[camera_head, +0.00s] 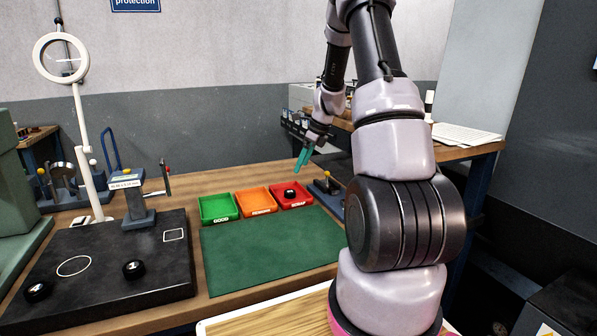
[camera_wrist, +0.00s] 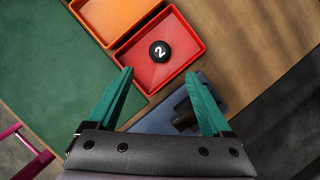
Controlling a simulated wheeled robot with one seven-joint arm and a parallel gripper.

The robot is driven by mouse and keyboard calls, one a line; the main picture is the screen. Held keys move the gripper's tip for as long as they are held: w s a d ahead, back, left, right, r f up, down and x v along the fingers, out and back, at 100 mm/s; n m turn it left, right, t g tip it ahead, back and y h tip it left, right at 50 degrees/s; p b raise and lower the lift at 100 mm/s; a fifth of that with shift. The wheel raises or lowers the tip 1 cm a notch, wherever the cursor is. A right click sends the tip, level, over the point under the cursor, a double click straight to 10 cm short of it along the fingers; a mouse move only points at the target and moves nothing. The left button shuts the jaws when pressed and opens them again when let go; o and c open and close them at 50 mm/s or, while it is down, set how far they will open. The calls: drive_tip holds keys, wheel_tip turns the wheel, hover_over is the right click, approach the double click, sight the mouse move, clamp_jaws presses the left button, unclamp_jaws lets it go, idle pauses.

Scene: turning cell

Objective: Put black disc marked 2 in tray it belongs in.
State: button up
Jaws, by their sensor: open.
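The black disc marked 2 (camera_wrist: 160,51) lies inside the red tray (camera_wrist: 186,33). In the head view the disc (camera_head: 290,194) shows as a small dark spot in the red tray labelled SCRAP (camera_head: 306,204). To its left are the orange tray (camera_head: 254,212), whose label is hard to read, and the green tray labelled GOOD (camera_head: 217,218). My gripper (camera_wrist: 164,84) is open and empty, with teal fingers apart, above the red tray's near side in the wrist view. In the head view my gripper (camera_head: 303,158) is above and behind the trays.
A green mat (camera_head: 270,252) lies in front of the trays and is clear. A black plate (camera_head: 115,262) at left holds two black discs (camera_head: 134,269) (camera_head: 38,291) and a gauge stand (camera_head: 137,205). A small blue fixture (camera_head: 326,186) stands right of the red tray.

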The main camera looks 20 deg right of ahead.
drive_tip(key=s+a+r+n+t, duration=0.1)
drive_tip(key=s+a+r+n, duration=0.5)
drive_tip(key=r, duration=0.4)
drive_tip(key=s+a+r+n+t, duration=0.1)
drive_tip(key=s+a+r+n, duration=0.35)
drive_tip(key=s+r, duration=0.4)
drive_tip(key=s+a+r+n+t, duration=0.1)
drive_tip(key=s+a+r+n, duration=0.1)
drive_tip(key=s+n, duration=0.4)
drive_tip(key=s+a+r+n+t+h, duration=0.1)
drive_tip(key=s+r+n, duration=0.4)
drive_tip(key=s, duration=0.6)
drive_tip(key=shift+a+r+n, duration=0.2)
drive_tip(key=shift+a+n, duration=0.4)
drive_tip(key=shift+n, duration=0.15)
